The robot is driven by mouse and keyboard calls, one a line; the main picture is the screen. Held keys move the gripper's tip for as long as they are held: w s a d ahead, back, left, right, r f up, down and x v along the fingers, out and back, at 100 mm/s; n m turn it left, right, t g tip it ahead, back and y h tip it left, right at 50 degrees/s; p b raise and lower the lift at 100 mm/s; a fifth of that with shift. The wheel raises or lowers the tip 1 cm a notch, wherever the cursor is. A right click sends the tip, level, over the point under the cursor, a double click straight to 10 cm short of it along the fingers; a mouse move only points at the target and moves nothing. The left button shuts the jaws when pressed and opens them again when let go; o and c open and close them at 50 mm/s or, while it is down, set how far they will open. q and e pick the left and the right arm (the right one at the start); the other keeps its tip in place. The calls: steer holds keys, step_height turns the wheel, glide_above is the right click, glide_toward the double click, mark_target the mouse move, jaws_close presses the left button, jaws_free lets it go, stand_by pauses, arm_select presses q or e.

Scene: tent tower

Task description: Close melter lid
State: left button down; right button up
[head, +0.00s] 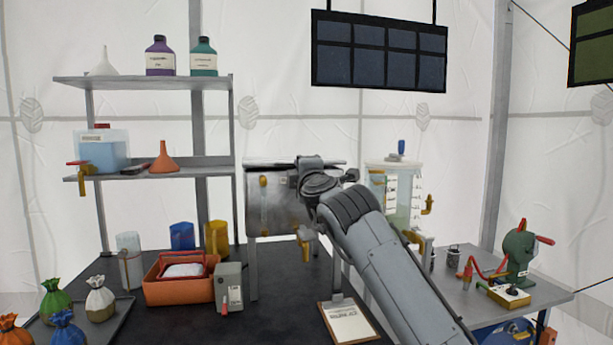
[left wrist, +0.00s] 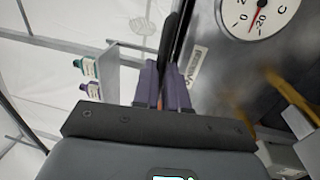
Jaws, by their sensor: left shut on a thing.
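The melter (head: 273,215) is a steel box on legs at the middle of the dark table, with a brass tap (head: 304,236) low on its front. Its lid (head: 262,162) shows as a thin, nearly level edge along the top; my wrist covers part of it. In the left wrist view the melter's steel face with a round temperature dial (left wrist: 258,10) fills the right side. My left gripper (left wrist: 164,88) is shut on a dark bar (left wrist: 171,35), apparently the lid's handle. In the head view my arm hides its fingertips. My right gripper is out of view.
A shelf rack (head: 150,82) with bottles and a funnel stands left. An orange basket (head: 180,290), a grey box (head: 229,287) and a clipboard (head: 348,322) are on the table. A clear tank (head: 395,190) with brass taps stands right of the melter, behind my arm.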

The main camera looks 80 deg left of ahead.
arm_select(q)
steer(key=shift+a+f+y+b, duration=0.1)
steer(key=shift+f+y+b, duration=0.2)
steer(key=shift+f+b, duration=0.6)
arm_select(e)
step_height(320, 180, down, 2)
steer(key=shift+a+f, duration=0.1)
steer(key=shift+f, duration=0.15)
arm_select(q)
steer(key=shift+f, duration=0.15)
steer(key=c, duration=1.2)
jaws_free()
steer(key=shift+o, duration=0.2)
steer(key=p+v, duration=0.3)
steer(key=v, duration=0.7)
steer(key=shift+d, duration=0.4)
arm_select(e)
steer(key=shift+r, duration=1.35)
